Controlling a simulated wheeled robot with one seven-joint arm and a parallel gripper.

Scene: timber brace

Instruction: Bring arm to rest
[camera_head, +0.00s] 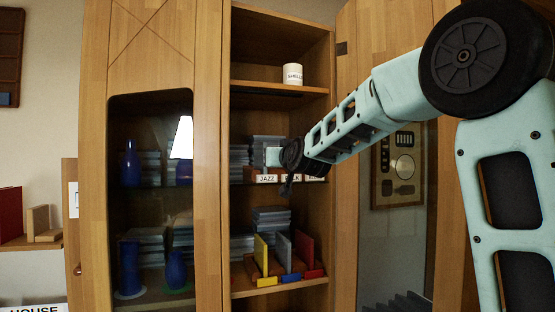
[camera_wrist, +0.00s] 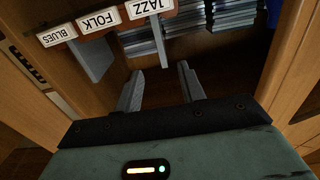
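My teal arm reaches from the right into the open middle bay of a wooden cabinet (camera_head: 210,60). My gripper (camera_head: 283,158) is at the middle shelf, in front of the stacked grey cases and the label cards. In the wrist view my gripper (camera_wrist: 159,70) has its two fingers apart with nothing between them. Cards reading JAZZ (camera_wrist: 148,6), FOLK (camera_wrist: 97,21) and BLUES (camera_wrist: 57,36) show beyond the fingertips, with grey upright pieces beside them. In the head view the JAZZ card (camera_head: 266,178) is clear, while my gripper partly covers the others.
A white container (camera_head: 292,74) stands on the upper shelf. Yellow (camera_head: 261,258), grey and red (camera_head: 304,250) upright pieces stand on the lower shelf. The left glass door (camera_head: 150,215) covers blue vases. The right door (camera_head: 385,230) stands open near my arm.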

